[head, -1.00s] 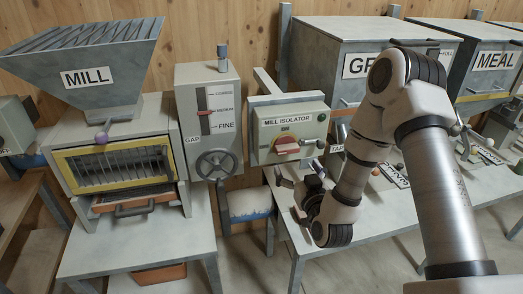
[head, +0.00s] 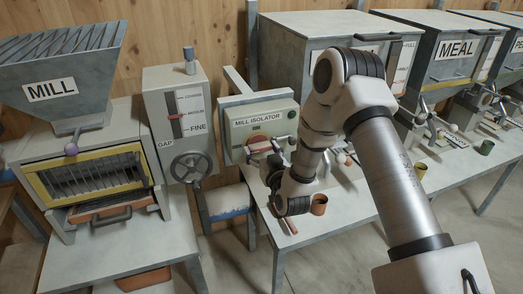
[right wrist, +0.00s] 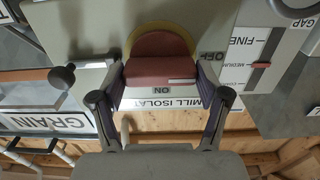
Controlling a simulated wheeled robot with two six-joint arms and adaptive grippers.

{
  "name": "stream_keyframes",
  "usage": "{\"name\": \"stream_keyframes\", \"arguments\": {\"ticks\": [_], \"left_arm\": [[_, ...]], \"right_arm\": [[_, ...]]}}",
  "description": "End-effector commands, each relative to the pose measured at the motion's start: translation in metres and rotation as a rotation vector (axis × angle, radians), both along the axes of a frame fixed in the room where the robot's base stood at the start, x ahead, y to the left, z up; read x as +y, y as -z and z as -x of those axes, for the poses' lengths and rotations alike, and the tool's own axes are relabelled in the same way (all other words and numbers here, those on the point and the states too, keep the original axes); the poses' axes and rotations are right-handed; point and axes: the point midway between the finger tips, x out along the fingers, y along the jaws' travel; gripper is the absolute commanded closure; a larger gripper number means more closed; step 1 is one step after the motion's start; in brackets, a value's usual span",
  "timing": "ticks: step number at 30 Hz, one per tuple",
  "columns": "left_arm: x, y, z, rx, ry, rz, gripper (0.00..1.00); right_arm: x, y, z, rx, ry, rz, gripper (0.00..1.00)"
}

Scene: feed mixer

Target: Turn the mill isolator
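The mill isolator (head: 264,121) is a pale green box on a grey backing plate, with a red rotary handle (head: 258,144) on its front. In the right wrist view the red handle (right wrist: 160,62) sits on a yellow disc, with upside-down ON and OFF labels. A short white mark shows on the handle's lower right part. My right gripper (head: 272,160) is at the isolator's front, partly hidden by my own arm. In the right wrist view its fingers (right wrist: 161,78) are apart, one on each side of the red handle; whether they touch it is unclear. My left gripper is out of view.
The mill (head: 60,90) and the gap handwheel unit (head: 180,115) stand left of the isolator. Grey bins, one labelled MEAL (head: 445,50), stand to the right. A brown cup (head: 319,204) stands on the table close to my right arm.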

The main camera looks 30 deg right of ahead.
Motion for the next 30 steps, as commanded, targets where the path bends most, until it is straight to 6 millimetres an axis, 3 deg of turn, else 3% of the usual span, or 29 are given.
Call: {"name": "stream_keyframes", "arguments": {"ticks": [14,30], "left_arm": [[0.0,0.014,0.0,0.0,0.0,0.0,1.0],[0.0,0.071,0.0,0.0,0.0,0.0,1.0]], "right_arm": [[0.0,0.002,0.0,-0.026,-0.001,-0.091,0.6],[-0.001,0.004,0.0,-0.135,-0.002,-0.531,0.6]]}}
